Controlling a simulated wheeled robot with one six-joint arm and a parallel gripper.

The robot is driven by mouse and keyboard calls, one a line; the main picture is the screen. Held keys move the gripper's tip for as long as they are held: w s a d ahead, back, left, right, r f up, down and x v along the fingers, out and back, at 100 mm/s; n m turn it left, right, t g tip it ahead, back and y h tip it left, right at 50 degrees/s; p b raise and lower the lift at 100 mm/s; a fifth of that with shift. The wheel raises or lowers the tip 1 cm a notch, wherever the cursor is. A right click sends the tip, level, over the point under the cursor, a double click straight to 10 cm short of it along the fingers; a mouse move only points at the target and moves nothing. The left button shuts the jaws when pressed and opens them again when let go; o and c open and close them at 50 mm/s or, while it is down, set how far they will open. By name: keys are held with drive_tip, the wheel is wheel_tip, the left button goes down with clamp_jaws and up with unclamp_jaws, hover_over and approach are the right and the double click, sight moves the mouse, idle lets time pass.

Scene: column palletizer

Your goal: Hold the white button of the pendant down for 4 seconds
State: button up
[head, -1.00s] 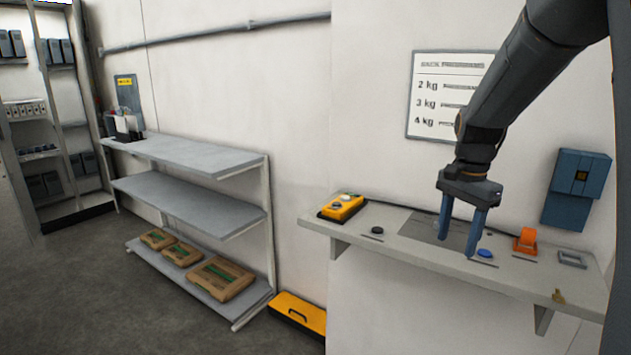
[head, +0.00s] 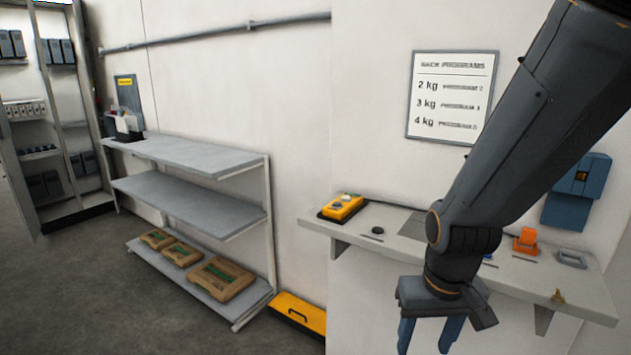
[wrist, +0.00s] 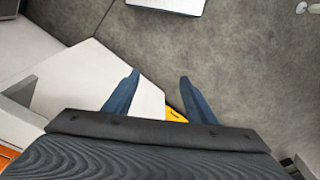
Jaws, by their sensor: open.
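The yellow pendant (head: 341,207) lies at the left end of the grey wall shelf (head: 394,246). It has a pale round button (head: 345,198) and a dark round part on its top face. My gripper (head: 428,345) is open and empty, low in front of the shelf, to the right of the pendant and apart from it. In the wrist view the two blue fingers (wrist: 157,90) are spread with nothing between them. The pendant cannot be made out in the wrist view.
A black round piece (head: 377,231), an orange holder (head: 525,241) and a grey frame (head: 571,258) sit on the shelf. A blue box (head: 577,190) hangs at right. A grey rack (head: 190,207) with brown sacks (head: 222,277) stands left. A yellow case (head: 298,312) is on the floor.

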clamp_jaws()
idle(1.5)
